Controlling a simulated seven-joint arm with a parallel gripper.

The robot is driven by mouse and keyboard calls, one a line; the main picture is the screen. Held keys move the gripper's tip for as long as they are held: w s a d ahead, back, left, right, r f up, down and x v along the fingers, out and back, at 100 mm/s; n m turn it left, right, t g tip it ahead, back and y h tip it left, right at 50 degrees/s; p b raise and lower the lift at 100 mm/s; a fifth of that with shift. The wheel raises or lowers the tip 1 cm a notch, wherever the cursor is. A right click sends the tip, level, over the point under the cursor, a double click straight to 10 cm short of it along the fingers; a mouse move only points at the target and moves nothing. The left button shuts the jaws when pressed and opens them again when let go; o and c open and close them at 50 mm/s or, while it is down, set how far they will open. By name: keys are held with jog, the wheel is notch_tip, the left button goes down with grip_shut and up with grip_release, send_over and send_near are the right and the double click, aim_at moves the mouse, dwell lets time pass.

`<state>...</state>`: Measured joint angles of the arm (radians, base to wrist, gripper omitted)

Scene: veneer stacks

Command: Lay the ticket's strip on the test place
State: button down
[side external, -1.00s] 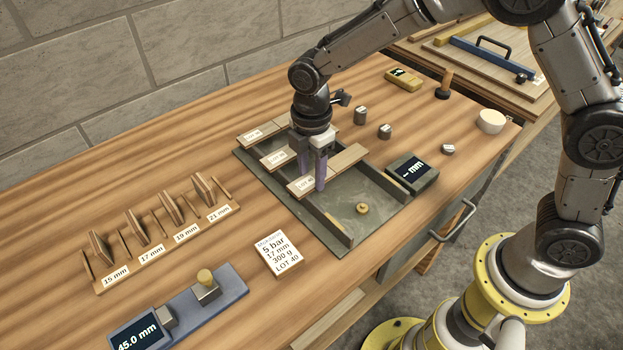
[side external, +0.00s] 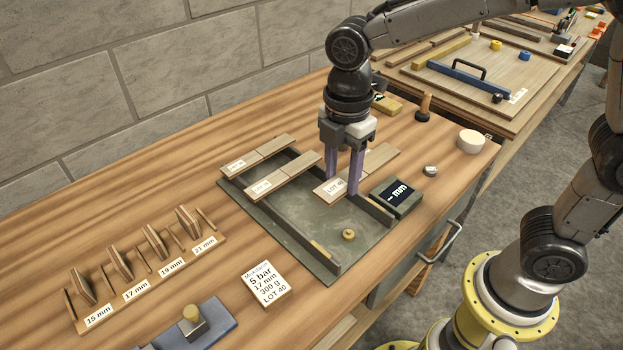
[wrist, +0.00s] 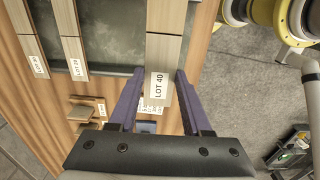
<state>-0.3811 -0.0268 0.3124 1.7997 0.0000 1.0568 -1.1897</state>
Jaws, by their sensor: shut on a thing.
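My gripper (side external: 342,190) is shut on the pale LOT 40 strip (side external: 377,160), fingers on either side of its label end. In the wrist view the strip (wrist: 163,55) lies lengthwise between the fingers, LOT 40 readable. It is over the right side of the grey-green tray (side external: 290,235), close to the mm display (side external: 397,195); I cannot tell its height. Two other labelled strips, one at the back (side external: 268,147) and one nearer (side external: 290,170), lie across the tray's left part. The ticket (side external: 265,285) reads 5 bar, 17 mm, 300 g, LOT 40. No marked test place is identifiable.
The tray has dark upright rails (side external: 318,255) and a small brass piece (side external: 348,235) on its floor. A rack (side external: 150,262) labelled 15 to 21 mm stands left. A blue gauge (side external: 195,330) is at the front. A white bowl (side external: 471,140) stands right.

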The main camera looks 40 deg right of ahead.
jog(key=s+d+r, duration=0.2)
jog(key=s, duration=0.2)
jog(key=w+a+f, duration=0.2)
jog(key=a+f, duration=0.3)
jog(key=f, duration=0.3)
jog(key=shift+w+a+f, duration=0.15)
jog(key=shift+a+f, duration=0.05)
jog(key=shift+f, duration=0.2)
jog(key=shift+f, duration=0.15)
jog(key=shift+f, duration=1.45)
jog(key=shift+f, duration=0.35)
jog(key=shift+c, duration=1.3)
grip_release()
